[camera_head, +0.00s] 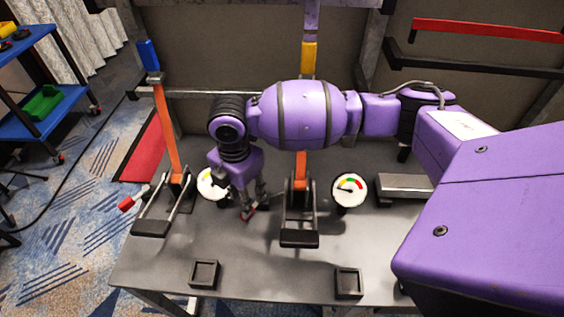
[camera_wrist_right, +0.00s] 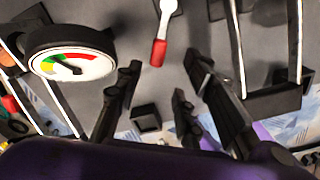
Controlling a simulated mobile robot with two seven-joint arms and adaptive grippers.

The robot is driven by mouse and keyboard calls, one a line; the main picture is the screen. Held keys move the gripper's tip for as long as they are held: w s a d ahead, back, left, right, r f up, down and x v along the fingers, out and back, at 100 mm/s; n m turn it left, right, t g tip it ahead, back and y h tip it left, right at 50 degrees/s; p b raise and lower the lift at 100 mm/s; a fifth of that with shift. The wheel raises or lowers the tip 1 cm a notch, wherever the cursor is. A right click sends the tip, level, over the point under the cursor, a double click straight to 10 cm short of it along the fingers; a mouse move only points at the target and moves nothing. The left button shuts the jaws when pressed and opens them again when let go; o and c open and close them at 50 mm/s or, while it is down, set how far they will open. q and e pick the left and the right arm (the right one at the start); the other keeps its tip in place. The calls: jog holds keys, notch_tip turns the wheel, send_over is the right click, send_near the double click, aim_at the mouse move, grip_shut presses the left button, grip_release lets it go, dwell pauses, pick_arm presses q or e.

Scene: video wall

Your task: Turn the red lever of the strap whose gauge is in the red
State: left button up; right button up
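My right gripper (camera_head: 250,203) reaches down between the two straps, by a red lever (camera_head: 248,213) it partly hides. In the right wrist view the gripper (camera_wrist_right: 160,100) is open, its fingers apart and empty, with the red-tipped lever (camera_wrist_right: 159,52) beyond them. A left strap (camera_head: 165,130) and a right strap (camera_head: 301,165) are orange; another red lever (camera_head: 128,203) is at the far left. A left gauge (camera_head: 207,185), partly hidden by the gripper, and a right gauge (camera_head: 349,188) have coloured dials; a gauge (camera_wrist_right: 72,62) also shows in the wrist view. I cannot read the needles surely. My left gripper is out of view.
The straps run into black ratchet frames (camera_head: 299,238) on the grey table (camera_head: 260,275). Two small square black trays (camera_head: 204,273) sit near the front edge. A metal block (camera_head: 405,188) lies to the right. A blue shelf cart (camera_head: 25,70) stands at left.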

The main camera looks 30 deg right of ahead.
aim_at(254, 206)
jog(key=shift+w+d+r, duration=0.15)
jog(key=shift+w+r, duration=0.1)
jog(key=shift+w, duration=0.1)
notch_tip(254, 206, down, 2)
jog(key=shift+s+f, duration=0.1)
jog(key=shift+f, duration=0.15)
notch_tip(254, 206, down, 4)
jog(key=shift+r, duration=0.1)
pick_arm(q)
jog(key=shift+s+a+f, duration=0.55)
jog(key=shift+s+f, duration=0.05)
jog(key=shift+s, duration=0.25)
pick_arm(e)
jog(key=shift+f, duration=0.65)
grip_shut()
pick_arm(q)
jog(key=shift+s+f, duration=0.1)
pick_arm(e)
jog(key=shift+r, duration=0.1)
